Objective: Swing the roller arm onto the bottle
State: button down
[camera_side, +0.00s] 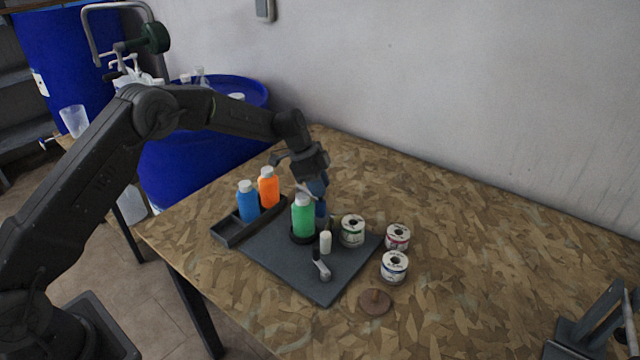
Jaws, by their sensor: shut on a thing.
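A green bottle (303,220) with a white cap stands upright in a dark round holder on a grey base plate (275,268). A small white upright cylinder (325,242), perhaps the roller, stands just right of the bottle, and its link to an arm is not clear. My gripper (319,196) points down behind and right of the bottle's cap. It is shut on a dark blue piece (320,209), partly hidden by the bottle. I cannot tell whether this piece belongs to the roller arm. A grey lever (322,269) with a black end lies at the plate's front.
A blue bottle (248,203) and an orange bottle (268,188) stand in a dark tray (228,236) at left. Spools (352,231) (397,237) (394,267) and a brown disc (375,302) are at right.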

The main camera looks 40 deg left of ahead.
jog(key=c, duration=0.9)
grip_release()
jog(key=v, duration=1.4)
